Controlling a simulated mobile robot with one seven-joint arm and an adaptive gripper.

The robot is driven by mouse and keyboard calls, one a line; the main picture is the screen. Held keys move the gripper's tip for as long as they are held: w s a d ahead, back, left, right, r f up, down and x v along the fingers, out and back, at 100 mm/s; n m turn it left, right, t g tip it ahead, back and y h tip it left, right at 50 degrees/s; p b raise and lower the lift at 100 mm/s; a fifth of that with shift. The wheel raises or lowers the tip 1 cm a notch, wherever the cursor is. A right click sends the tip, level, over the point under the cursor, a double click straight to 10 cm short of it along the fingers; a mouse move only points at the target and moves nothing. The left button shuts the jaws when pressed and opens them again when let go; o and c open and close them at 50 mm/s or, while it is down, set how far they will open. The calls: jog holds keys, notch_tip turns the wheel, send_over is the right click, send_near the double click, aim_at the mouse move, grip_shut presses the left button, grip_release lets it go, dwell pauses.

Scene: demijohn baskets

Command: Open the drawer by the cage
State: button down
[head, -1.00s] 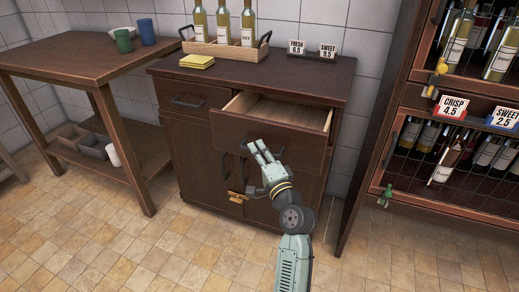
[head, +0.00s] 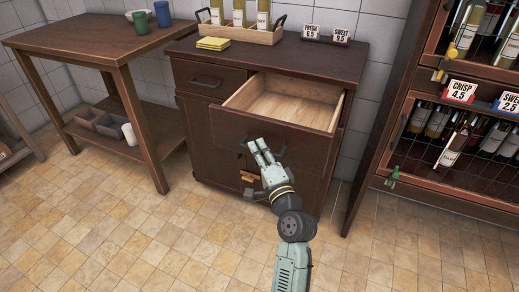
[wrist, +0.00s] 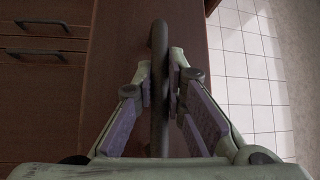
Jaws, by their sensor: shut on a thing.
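The right-hand top drawer (head: 292,103) of the dark wooden cabinet stands well open, and its pale, empty inside shows. It is the drawer nearer the caged bottle rack (head: 400,192) on the right. My gripper (head: 264,148) is at the front of this drawer. In the wrist view my gripper (wrist: 163,85) has its two fingers on either side of the dark bar handle (wrist: 159,60) and is shut on it. Much of the handle is hidden by my gripper in the head view.
The left drawer (head: 212,78) is closed. A tray of bottles (head: 238,33), a yellow cloth stack (head: 213,43) and price signs (head: 327,36) are on the cabinet top. A side table (head: 85,42) with cups stands left. The tiled floor in front is clear.

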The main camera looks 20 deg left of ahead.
jog(key=c, duration=1.6)
grip_release()
jog(key=shift+c, duration=0.2)
jog(key=v, duration=0.7)
jog(key=shift+s, duration=0.2)
jog(key=shift+d+f, duration=0.1)
jog(key=shift+d, duration=0.05)
